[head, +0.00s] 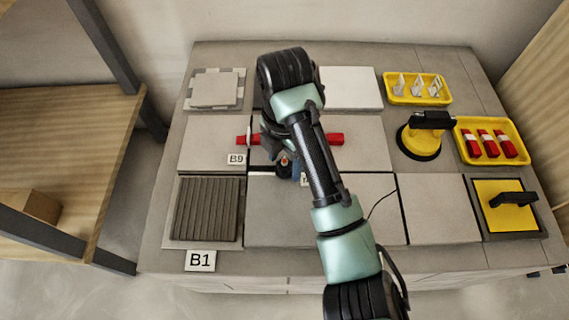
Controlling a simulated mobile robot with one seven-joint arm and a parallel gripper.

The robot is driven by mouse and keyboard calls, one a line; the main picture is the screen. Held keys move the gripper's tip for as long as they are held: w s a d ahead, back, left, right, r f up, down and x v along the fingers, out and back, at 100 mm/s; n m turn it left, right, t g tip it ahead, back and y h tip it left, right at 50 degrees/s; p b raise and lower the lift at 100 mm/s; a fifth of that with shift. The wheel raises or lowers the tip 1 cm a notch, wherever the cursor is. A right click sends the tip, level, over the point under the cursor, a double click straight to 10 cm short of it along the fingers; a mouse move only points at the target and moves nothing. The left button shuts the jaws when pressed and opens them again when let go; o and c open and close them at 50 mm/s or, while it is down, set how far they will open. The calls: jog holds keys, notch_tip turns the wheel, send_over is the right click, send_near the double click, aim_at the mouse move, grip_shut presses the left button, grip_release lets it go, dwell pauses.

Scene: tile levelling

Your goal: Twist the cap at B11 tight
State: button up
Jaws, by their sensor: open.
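My gripper (284,163) points down at the joint between the grey tiles, left of the middle of the table. It is open, but its fingers are small and dark here, and my arm covers part of them. A small dark piece with an orange spot (285,162) shows at the fingertips. I cannot tell whether it is the cap or whether the fingers touch it. A white label (304,180) just to its right is mostly hidden behind my arm, so its text cannot be read.
A ribbed tile (207,209) is at left by label B1 (200,260). Yellow trays (460,150), a suction cup (420,145) and a yellow float (505,215) stand at right.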

jog(key=shift+f, duration=0.1)
jog(key=shift+c, duration=0.3)
grip_shut()
jog(key=shift+p, duration=0.6)
